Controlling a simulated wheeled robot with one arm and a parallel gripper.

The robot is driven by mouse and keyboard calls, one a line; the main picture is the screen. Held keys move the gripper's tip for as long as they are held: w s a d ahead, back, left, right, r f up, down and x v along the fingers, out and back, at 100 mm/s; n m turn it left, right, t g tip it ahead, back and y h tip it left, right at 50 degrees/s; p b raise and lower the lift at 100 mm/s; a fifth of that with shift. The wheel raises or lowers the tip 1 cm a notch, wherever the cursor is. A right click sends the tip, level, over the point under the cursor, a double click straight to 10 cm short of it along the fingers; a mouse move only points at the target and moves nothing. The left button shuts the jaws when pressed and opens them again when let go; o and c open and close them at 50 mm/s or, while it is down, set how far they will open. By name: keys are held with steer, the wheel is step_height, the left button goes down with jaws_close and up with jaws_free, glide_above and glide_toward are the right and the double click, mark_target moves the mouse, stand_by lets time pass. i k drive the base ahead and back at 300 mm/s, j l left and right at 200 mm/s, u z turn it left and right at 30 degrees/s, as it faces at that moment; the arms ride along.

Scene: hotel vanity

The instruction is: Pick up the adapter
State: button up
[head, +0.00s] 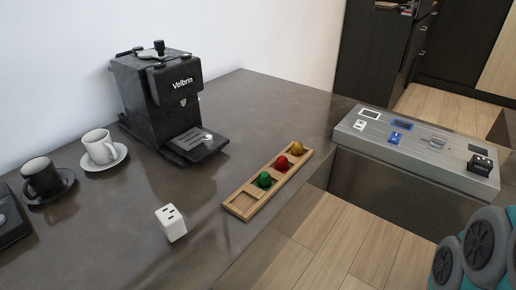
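The adapter (171,223) looks like a small white block with dark socket holes in its top. It stands on the dark grey countertop (110,230), near the front, left of the wooden tray. Nothing touches it and it is fully visible. My gripper is not in the head view; only rounded grey and teal parts, which look like my arm, show at the bottom right corner.
A wooden tray (239,206) holds green, red and yellow capsules. A black coffee machine (150,95) stands behind. A white cup (99,146) and black cup (41,176) sit on saucers at left. A metal panel (430,165) with small devices lies right. The countertop around the adapter is clear.

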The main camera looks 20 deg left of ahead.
mark_target(172, 224)
steer(key=j+u, duration=0.1)
steer(key=u, duration=0.9)
steer(key=j+u, duration=0.1)
steer(key=u, duration=0.4)
steer(key=i+u, duration=0.1)
steer(key=u, duration=0.4)
